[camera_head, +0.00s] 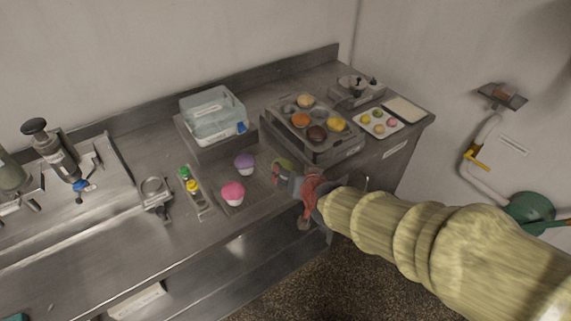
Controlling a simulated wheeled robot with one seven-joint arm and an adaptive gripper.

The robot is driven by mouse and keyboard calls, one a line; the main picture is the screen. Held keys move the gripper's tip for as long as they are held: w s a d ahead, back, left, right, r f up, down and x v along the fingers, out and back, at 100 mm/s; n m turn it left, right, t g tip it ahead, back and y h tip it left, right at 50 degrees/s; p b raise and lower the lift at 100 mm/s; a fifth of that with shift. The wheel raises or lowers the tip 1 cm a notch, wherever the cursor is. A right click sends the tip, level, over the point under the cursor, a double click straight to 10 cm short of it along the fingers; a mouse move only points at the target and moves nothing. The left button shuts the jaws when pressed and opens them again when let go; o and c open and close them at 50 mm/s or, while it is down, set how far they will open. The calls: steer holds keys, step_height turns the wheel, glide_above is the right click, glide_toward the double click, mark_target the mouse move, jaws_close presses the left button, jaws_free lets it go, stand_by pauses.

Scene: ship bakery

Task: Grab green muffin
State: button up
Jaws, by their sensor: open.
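The green muffin (284,162) stands on the steel counter, in front of the raised muffin tray. Its rounded green top shows just past my gripper, and its lower part is hidden. My gripper (279,173) reaches in from the right and is open at the muffin. From this view I cannot tell whether the fingers are around the muffin or only in front of it. A purple muffin (245,161) and a pink muffin (233,191) stand on the counter to the left.
A muffin tray (336,154) with several coloured muffins sits behind my gripper. A clear plastic box (209,124) stands at the back. A white plate (394,129) with small round sweets lies at the right.

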steer(key=shift+m+t+h, duration=0.5)
steer(key=shift+t, duration=0.4)
steer(key=w+f, duration=0.1)
steer(key=w+a+f, duration=0.1)
steer(key=f, duration=0.1)
steer(key=w+a+f, duration=0.1)
steer(key=f, duration=0.1)
steer(key=shift+w+a+p, duration=0.2)
steer(key=shift+w+p, duration=0.1)
steer(key=shift+p, duration=0.05)
steer(key=shift+h, duration=0.3)
steer(key=b+x, duration=0.1)
steer(key=x, duration=0.1)
steer(key=b+x, duration=0.1)
steer(key=x, duration=0.2)
steer(key=f+x, duration=0.1)
steer(key=x, duration=0.2)
steer(key=shift+s+a+b, duration=0.2)
steer(key=shift+s+b, duration=0.1)
steer(key=shift+b, duration=0.1)
steer(key=shift+w, duration=0.25)
steer(key=shift+c, duration=0.4)
steer(key=c, duration=0.8)
steer(key=shift+r, duration=0.15)
steer(key=shift+c, duration=0.2)
